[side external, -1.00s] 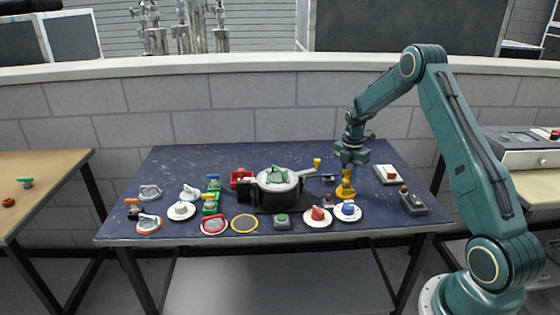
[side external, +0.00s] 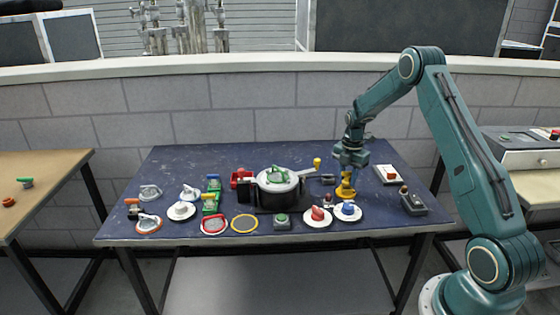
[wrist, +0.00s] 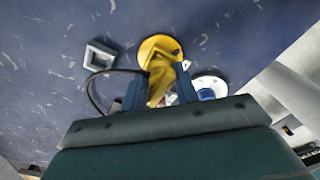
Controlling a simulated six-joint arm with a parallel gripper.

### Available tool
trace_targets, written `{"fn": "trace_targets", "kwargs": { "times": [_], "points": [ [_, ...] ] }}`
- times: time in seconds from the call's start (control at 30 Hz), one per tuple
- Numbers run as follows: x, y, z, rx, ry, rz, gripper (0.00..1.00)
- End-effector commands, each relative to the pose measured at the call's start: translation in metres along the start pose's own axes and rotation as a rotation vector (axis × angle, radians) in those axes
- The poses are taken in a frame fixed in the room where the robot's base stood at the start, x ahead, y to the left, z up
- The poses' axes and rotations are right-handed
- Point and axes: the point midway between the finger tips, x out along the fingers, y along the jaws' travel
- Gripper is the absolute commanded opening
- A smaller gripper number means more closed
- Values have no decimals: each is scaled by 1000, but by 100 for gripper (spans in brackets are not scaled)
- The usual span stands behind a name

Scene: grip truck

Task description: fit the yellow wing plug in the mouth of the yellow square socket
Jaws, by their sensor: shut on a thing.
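My gripper (side external: 349,172) points down near the right part of the blue table. In the wrist view my gripper (wrist: 160,88) is shut on the yellow wing plug (wrist: 159,82), which stands between the two blue fingers. Just beyond the plug is a round yellow base (wrist: 158,46), which looks like the yellow square socket; it also shows below the gripper in the side view (side external: 345,193). The plug overlaps the base in the wrist view and hides part of its mouth. I cannot tell whether the plug is inside the mouth or just above it.
A grey square socket (wrist: 99,55) lies to the left in the wrist view. A white dish with a blue knob (side external: 348,210) is close in front, with a red-knobbed dish (side external: 318,216) beside it. A black pot (side external: 278,195) stands left; a grey box (side external: 413,204) lies right.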

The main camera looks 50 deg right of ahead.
Motion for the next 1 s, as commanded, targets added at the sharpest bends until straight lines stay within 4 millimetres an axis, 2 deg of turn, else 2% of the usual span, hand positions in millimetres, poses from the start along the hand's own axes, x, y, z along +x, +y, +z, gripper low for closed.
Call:
{"fn": "trace_targets", "kwargs": {
  "times": [1.0],
  "points": [
    [8,0,0,0,0,0,5]
  ]
}}
